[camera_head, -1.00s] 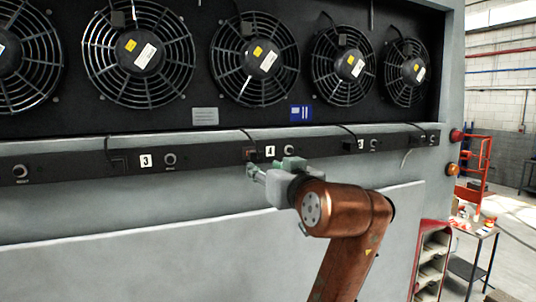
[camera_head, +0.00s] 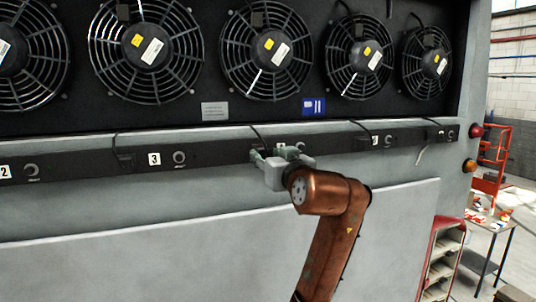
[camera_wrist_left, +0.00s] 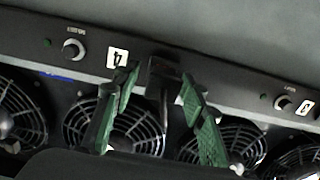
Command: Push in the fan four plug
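My left gripper (camera_head: 276,156) is in front of the black strip below the fans, at the fan four position. Its green-padded fingers (camera_wrist_left: 161,78) are spread apart in the left wrist view. The fan four plug (camera_wrist_left: 163,72) is a dark block on the strip beside the white "4" label (camera_wrist_left: 117,58), with its cable hanging across the gap between the fingers in that view. The fingers appear on either side of it, with gaps. In the head view the gripper mostly covers the plug and label. How deep the plug sits cannot be told. My right gripper is not in view.
The strip (camera_head: 215,153) carries other plugs, a "3" label (camera_head: 154,159) and knobs (camera_head: 179,157). Several caged fans (camera_head: 146,52) sit above it. A flat grey panel (camera_head: 150,255) lies below. A red cabinet (camera_head: 441,262) and side table (camera_head: 487,229) stand at right.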

